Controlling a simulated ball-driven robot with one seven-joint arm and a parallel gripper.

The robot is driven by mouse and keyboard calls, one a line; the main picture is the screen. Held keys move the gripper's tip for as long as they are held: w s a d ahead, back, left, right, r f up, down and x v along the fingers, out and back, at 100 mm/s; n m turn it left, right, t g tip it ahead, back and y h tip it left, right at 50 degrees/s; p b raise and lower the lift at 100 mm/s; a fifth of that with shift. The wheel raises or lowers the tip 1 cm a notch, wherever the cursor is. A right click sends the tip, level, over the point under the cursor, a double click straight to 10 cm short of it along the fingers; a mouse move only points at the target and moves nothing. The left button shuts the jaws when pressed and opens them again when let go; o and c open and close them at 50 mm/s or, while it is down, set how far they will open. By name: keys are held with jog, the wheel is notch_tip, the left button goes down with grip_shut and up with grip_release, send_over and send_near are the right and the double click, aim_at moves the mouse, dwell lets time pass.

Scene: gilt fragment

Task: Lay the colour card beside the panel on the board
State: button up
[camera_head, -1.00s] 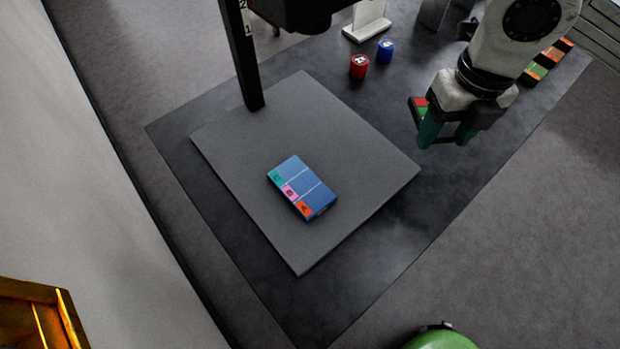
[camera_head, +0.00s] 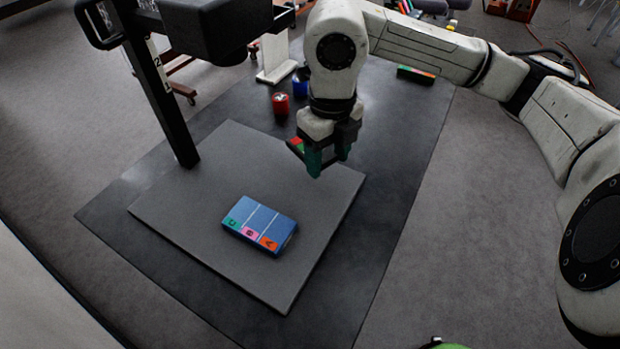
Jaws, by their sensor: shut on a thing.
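My gripper (camera_head: 328,162) is shut on a small dark-edged colour card with red and green patches (camera_head: 296,146). Most of the card is hidden behind the teal fingers. The gripper is over the upper right edge of the grey board (camera_head: 215,165), and its height above the board is hard to tell. The blue panel (camera_head: 262,218), with green, pink and orange lettered squares along its near edge, lies flat on the board. It is below and left of the gripper, apart from it. Bare board lies around the panel.
A black post (camera_head: 160,95) carrying a dark overhead unit (camera_head: 215,28) stands at the board's upper left. A red pot (camera_head: 280,103) and a blue pot (camera_head: 300,86) stand behind the board. Another striped card (camera_head: 416,75) lies at the dark table's far right.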

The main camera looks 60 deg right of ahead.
aim_at(311, 195)
jog(key=f, duration=0.1)
jog(key=w+a+f, duration=0.1)
jog(key=a+f, duration=0.1)
jog(key=shift+w, duration=0.35)
jog(key=shift+w+a+f+p, duration=0.15)
jog(key=shift+f+p, duration=0.3)
jog(key=shift+f, duration=1.4)
jog(key=shift+f, duration=0.15)
jog(key=o, duration=1.1)
jog(key=shift+o, duration=0.2)
notch_tip(311, 195, up, 12)
jog(key=shift+b, duration=0.35)
